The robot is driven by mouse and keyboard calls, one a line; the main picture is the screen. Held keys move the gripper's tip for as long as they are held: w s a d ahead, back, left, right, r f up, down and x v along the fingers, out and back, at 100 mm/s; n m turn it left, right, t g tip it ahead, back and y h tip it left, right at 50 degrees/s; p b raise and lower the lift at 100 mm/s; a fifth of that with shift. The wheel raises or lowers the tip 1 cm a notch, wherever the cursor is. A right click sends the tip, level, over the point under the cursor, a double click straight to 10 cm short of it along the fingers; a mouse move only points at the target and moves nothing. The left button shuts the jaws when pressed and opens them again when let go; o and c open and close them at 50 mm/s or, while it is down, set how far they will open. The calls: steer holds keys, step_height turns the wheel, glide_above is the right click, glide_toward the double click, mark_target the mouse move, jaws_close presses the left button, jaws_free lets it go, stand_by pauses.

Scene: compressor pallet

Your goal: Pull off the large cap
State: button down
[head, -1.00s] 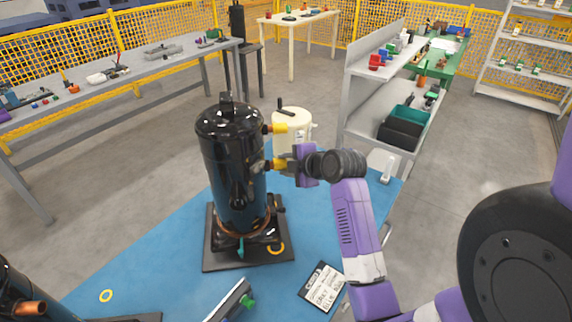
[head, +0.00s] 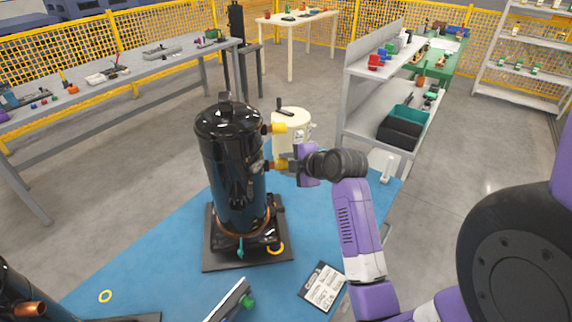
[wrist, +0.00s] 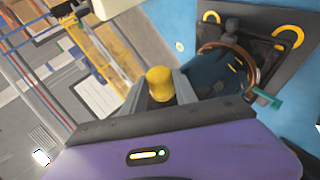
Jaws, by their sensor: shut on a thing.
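The black compressor (head: 232,170) stands upright on a dark base plate on the blue mat. A yellow cap (head: 276,128) sits on its upper side port. A second yellow cap (head: 280,164) is at the lower side port, where my gripper (head: 287,163) reaches in from the right. In the wrist view this yellow cap (wrist: 160,83) stands between the two grey fingers, which are shut on it. My gripper partly hides the lower cap in the head view. I cannot tell whether the cap still touches its port.
A cream tank (head: 292,122) stands just behind the compressor. A label card (head: 324,287) and a tool with a green part (head: 248,302) lie in front. A second dark compressor (head: 22,296) is at the lower left. A grey shelf unit (head: 362,104) stands behind right.

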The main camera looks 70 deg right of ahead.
steer(key=shift+s+d, duration=0.5)
steer(key=shift+s, duration=0.35)
steer(key=shift+s+d, duration=0.5)
steer(key=shift+s, duration=0.3)
steer(key=shift+s+d, duration=0.5)
steer(key=shift+s, duration=0.35)
steer(key=shift+s, duration=0.1)
